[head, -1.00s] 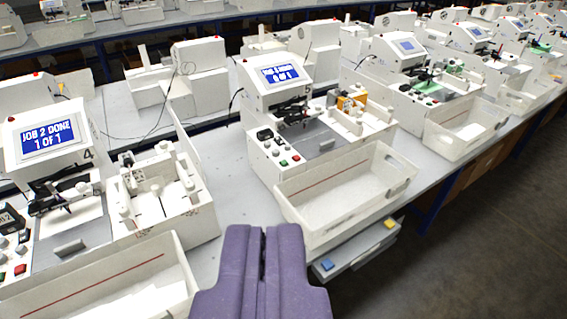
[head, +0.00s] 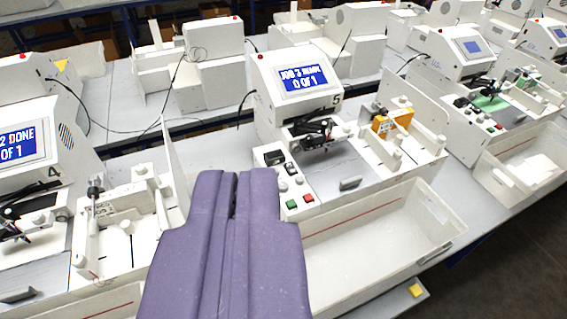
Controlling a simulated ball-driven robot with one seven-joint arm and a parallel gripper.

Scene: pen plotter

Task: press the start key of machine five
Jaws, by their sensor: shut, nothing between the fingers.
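Machine five (head: 275,132) is white, with a "5" beside its screen (head: 304,78), which reads about "JOB 3 READY, 0 OF 1". On its front left panel are a green key (head: 292,204) and a red key (head: 308,197), with grey knobs and black switches above them. No start label is legible, but the green key looks like the start key. My purple gripper (head: 236,176) is shut and empty. In the picture its tips lie left of the panel, close to the green key; I see no contact. Its body covers the area left of the bin.
Machine four (head: 40,150), showing "DONE", stands at left. A white bin (head: 385,235) sits in front of machine five. An orange part (head: 392,122) is on its right side. More machines stand to the right. A yellow key (head: 416,290) shows below the bin.

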